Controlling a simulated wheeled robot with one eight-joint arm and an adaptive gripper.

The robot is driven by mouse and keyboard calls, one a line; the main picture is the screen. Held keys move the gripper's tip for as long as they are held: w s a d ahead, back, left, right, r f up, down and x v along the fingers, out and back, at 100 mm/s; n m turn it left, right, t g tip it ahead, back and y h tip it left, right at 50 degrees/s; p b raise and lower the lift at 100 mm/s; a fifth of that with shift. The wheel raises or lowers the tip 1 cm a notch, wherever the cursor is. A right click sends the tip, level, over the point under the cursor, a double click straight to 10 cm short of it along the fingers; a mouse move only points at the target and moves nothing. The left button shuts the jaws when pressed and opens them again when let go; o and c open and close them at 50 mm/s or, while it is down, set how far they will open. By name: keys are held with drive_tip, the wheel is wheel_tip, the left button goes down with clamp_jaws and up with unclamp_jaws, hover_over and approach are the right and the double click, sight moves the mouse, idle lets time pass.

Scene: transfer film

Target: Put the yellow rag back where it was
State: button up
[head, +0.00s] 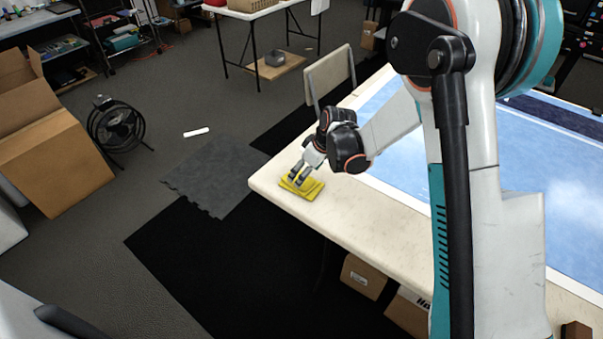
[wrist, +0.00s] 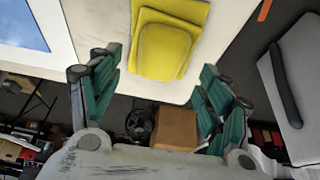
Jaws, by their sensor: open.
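The yellow rag (head: 308,189) lies folded on the near left corner of the cream table (head: 350,215) in the head view. It also shows at the top middle of the wrist view (wrist: 165,45), flat on the table top close to its edge. My gripper (head: 297,177) is over the rag in the head view. In the wrist view my gripper (wrist: 158,95) has its two green-padded fingers spread wide, with nothing between them. The rag lies beyond the fingertips there. Whether a finger touches the rag I cannot tell.
A blue panel (head: 400,140) covers much of the table right of the rag. A chair (head: 330,75) stands behind the table's far edge. Cardboard boxes (head: 362,277) sit under the table. A black fan (head: 116,125) and a large open box (head: 50,150) stand on the floor at left.

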drive_tip(key=p+v, duration=0.2)
drive_tip(key=v, duration=0.5)
drive_tip(key=shift+r, duration=0.3)
drive_tip(key=s+d+r+m+t+h, duration=0.1)
drive_tip(key=s+d+r+m, duration=0.1)
drive_tip(key=s+d+r, duration=0.45)
drive_tip(key=s+d+r+m+t+h, duration=0.1)
drive_tip(key=s+d+r+m, duration=0.2)
drive_tip(key=r, duration=0.6)
drive_tip(key=s+d+r+m+t, duration=0.1)
drive_tip(key=s+d+r+m, duration=0.1)
drive_tip(key=s, duration=0.7)
drive_tip(key=s+d+r+m+t+h, duration=0.1)
drive_tip(key=s+d+r+m, duration=0.1)
drive_tip(key=s, duration=0.7)
drive_tip(key=shift+s+d+r+m+h, duration=0.15)
drive_tip(key=shift+s+d+m+h, duration=0.2)
drive_tip(key=shift+d+m, duration=0.6)
drive_tip(key=shift+d+n, duration=0.25)
